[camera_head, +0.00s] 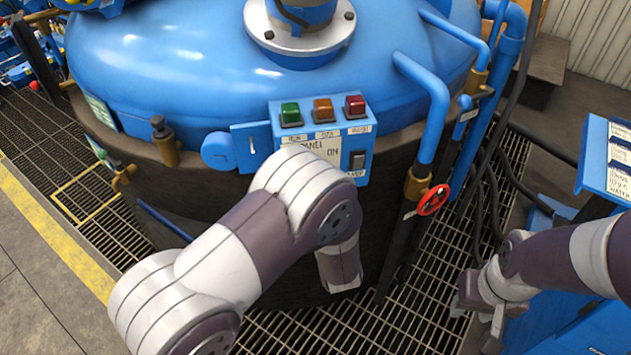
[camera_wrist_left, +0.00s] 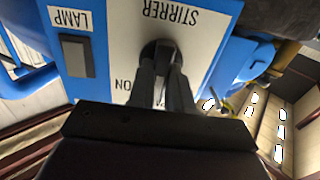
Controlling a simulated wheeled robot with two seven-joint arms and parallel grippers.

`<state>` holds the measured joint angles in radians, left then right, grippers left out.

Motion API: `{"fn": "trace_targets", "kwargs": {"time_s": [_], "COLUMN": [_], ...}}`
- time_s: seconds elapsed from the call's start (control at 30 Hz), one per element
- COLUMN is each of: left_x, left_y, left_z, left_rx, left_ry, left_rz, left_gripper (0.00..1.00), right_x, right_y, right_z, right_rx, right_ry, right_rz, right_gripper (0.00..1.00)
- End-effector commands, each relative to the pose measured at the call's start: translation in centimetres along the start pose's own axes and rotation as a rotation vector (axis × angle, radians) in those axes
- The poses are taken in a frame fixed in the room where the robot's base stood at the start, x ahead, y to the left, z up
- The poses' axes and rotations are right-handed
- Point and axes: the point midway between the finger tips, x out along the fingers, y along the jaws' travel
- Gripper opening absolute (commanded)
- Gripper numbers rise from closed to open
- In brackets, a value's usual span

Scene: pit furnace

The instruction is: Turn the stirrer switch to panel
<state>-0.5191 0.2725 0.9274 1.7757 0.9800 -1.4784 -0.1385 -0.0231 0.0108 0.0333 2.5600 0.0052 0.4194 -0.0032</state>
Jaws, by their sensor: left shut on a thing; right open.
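The blue control box (camera_head: 361,125) is on the front of the blue furnace lid. Its white plate reads PANEL and ON in the head view, but my left arm covers the stirrer switch there. In the left wrist view the plate (camera_wrist_left: 115,30) appears upside down, with the word STIRRER above a round dark knob (camera_wrist_left: 155,50), the stirrer switch. My left gripper (camera_wrist_left: 166,68) is shut on this knob. The fingers hide most of the knob and part of the lettering, so its pointing direction cannot be told. My right gripper (camera_head: 482,302) is open and empty, low at the right.
Green (camera_head: 290,114), orange (camera_head: 323,110) and red (camera_head: 355,106) buttons top the box. A dark lamp switch (camera_head: 357,160) sits close to the stirrer switch. A red valve wheel (camera_head: 433,200) and blue pipes stand right of the box. A blue cabinet (camera_head: 600,170) is at far right.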

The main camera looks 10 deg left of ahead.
Motion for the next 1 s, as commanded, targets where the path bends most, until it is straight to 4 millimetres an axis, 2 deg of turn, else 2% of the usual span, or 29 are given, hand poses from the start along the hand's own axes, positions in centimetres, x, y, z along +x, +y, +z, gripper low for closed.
{"fn": "trace_targets", "kwargs": {"time_s": [0.13, 0.17, 0.2, 0.23, 0.5, 0.63, 1.0], "left_x": [0.0, 0.0, 0.0, 0.0, -0.1, -1.3, -10.4], "left_y": [0.0, 0.0, 0.0, 0.0, 0.0, 0.1, 0.1], "left_z": [0.1, 0.1, 0.1, 0.1, 0.1, 0.1, 0.1], "left_rx": [0.001, 0.001, 0.001, 0.001, 0.000, 0.001, 0.001], "left_ry": [-0.002, -0.002, -0.002, -0.002, -0.001, -0.003, -0.002], "left_rz": [0.000, 0.000, 0.000, 0.000, 0.000, 0.004, 0.008], "left_gripper": [0.00, 0.29, 0.42, 0.45, 0.45, 0.45, 0.45], "right_x": [0.0, 0.0, 0.0, 0.0, 0.0, 0.0, -0.1], "right_y": [0.0, 0.0, 0.0, 0.0, 0.0, 0.0, 0.0], "right_z": [0.0, 0.0, 0.0, 0.0, 0.0, 0.0, 0.0], "right_rx": [0.000, 0.000, 0.000, 0.000, 0.000, 0.000, 0.000], "right_ry": [0.000, 0.000, 0.000, 0.000, 0.000, 0.000, 0.000], "right_rz": [0.000, 0.000, 0.000, 0.000, 0.000, 0.000, 0.000], "right_gripper": [0.43, 0.43, 0.43, 0.43, 0.43, 0.43, 0.43]}}
